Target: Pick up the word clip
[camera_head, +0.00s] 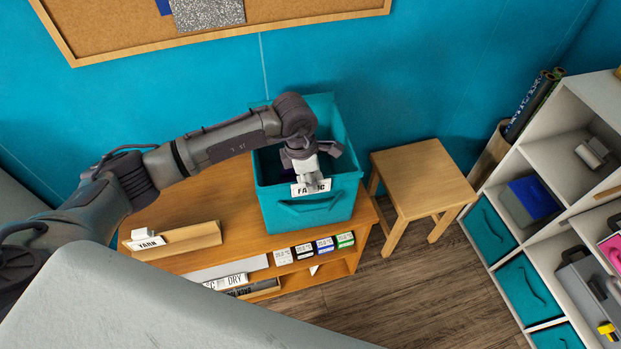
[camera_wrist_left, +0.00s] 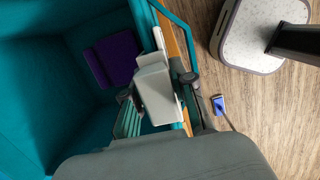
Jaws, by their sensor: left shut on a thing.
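The word clip (camera_head: 311,188) is white with black lettering that begins "FA"; the rest is partly covered. It sits at the front rim of a teal fabric bin (camera_head: 318,211). My left gripper (camera_head: 308,176) reaches down over this rim and is shut on the clip. In the left wrist view the clip's white body (camera_wrist_left: 157,92) lies between my fingers, next to the bin's rim. I cannot tell whether the clip is still on the rim or just clear of it. My right gripper is in neither view.
The bin stands on a wooden cabinet (camera_head: 190,208) and holds a purple item (camera_wrist_left: 113,58). A "YARN" clip (camera_head: 146,239) sits on a wooden tray at left. A wooden stool (camera_head: 421,178) stands to the right.

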